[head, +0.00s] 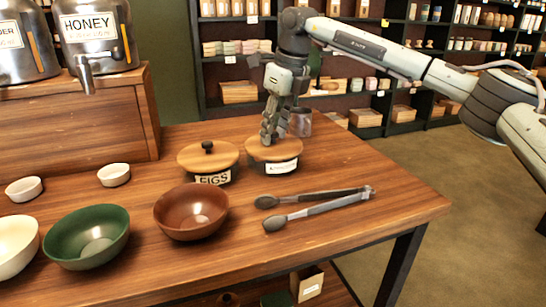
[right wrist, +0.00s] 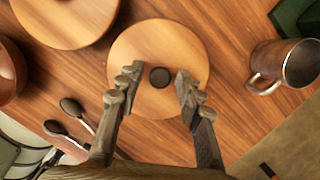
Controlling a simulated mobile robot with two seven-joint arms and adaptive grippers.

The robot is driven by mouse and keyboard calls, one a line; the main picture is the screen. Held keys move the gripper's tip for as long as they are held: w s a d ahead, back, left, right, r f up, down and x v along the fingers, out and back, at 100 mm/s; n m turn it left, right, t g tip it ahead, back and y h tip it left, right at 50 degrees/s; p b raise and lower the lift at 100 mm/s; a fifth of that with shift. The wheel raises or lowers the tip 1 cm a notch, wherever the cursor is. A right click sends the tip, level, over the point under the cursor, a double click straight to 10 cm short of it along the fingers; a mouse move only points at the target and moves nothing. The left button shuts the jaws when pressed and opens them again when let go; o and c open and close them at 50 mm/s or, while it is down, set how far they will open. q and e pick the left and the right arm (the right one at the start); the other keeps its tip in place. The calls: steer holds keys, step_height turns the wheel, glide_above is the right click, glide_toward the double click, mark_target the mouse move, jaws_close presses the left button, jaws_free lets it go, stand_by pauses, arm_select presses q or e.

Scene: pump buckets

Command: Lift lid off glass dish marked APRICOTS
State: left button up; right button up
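A low dish with a round wooden lid (head: 288,152) stands on the table right of centre in the head view. Its white label (head: 283,167) is too small to read. My right gripper (head: 271,132) is over this lid, pointing down. In the right wrist view its fingers are open on either side of the lid's dark round knob (right wrist: 160,77), with gaps between. A similar lidded dish (head: 213,179) marked FIGS stands just left of it, and its wooden lid (right wrist: 66,18) shows at the upper left of the wrist view. My left gripper is not in view.
A metal mug (right wrist: 287,66) stands close to the dish. Tongs (head: 318,207) lie in front, beside a brown bowl (head: 191,211) and green bowl (head: 87,237). A HONEY dispenser (head: 97,35) stands on a wooden box at left. The table's right end is clear.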

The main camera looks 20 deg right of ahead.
steer(key=c, duration=0.6)
steer(key=shift+r, duration=0.15)
steer(key=shift+c, duration=0.2)
steer(key=shift+w+a+p+v, duration=0.1)
steer(key=shift+w+p+v, duration=0.05)
steer(key=shift+p+v, duration=0.5)
steer(key=shift+w+a+p+v, duration=0.1)
steer(key=shift+w+p+v, duration=0.05)
steer(key=shift+p+v, duration=0.5)
steer(key=shift+w+a+p+v, duration=0.15)
steer(key=shift+p+v, duration=0.35)
steer(key=shift+v, duration=0.3)
steer(key=shift+s+d, duration=0.1)
